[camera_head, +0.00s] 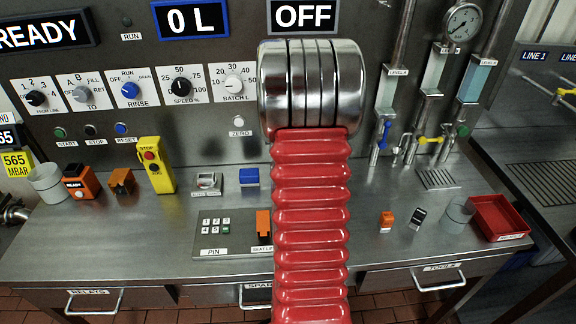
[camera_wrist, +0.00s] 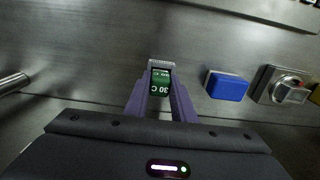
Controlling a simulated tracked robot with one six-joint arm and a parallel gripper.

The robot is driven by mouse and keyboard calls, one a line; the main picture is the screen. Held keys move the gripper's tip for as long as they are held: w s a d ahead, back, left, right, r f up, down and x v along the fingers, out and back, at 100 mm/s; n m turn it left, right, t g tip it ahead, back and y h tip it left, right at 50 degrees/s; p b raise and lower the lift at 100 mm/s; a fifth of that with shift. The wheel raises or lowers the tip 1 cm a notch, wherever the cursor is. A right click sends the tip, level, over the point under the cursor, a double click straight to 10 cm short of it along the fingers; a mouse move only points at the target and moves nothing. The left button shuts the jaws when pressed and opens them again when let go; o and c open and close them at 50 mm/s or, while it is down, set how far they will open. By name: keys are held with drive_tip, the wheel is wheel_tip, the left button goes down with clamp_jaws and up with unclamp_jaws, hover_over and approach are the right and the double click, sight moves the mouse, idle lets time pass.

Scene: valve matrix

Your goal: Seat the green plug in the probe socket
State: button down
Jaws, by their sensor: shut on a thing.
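In the wrist view my gripper (camera_wrist: 160,98) is shut on the green plug (camera_wrist: 160,82), one purple finger on each side. The plug is a small green block with upside-down white lettering like "30 C" and a pale metal strip at its far end. I cannot tell whether it touches the metal surface. In the head view my red arm hides the gripper and plug. A grey metal fixture with a round part, possibly the probe socket (camera_head: 207,181), sits on the bench left of a blue block; its label is too small to read. It also shows at the right in the wrist view (camera_wrist: 283,87).
The blue block (camera_head: 249,177) lies between that fixture and my arm; it is close right of the plug in the wrist view. A PIN keypad (camera_head: 214,227), yellow stop box (camera_head: 157,165), orange blocks and a red tray (camera_head: 499,217) stand around the bench.

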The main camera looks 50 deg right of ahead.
drive_tip(key=c, duration=1.5)
unclamp_jaws()
drive_tip(key=shift+f, duration=0.1)
wheel_tip(320, 180, up, 12)
drive_tip(key=shift+r, duration=0.15)
drive_tip(key=shift+a, duration=0.1)
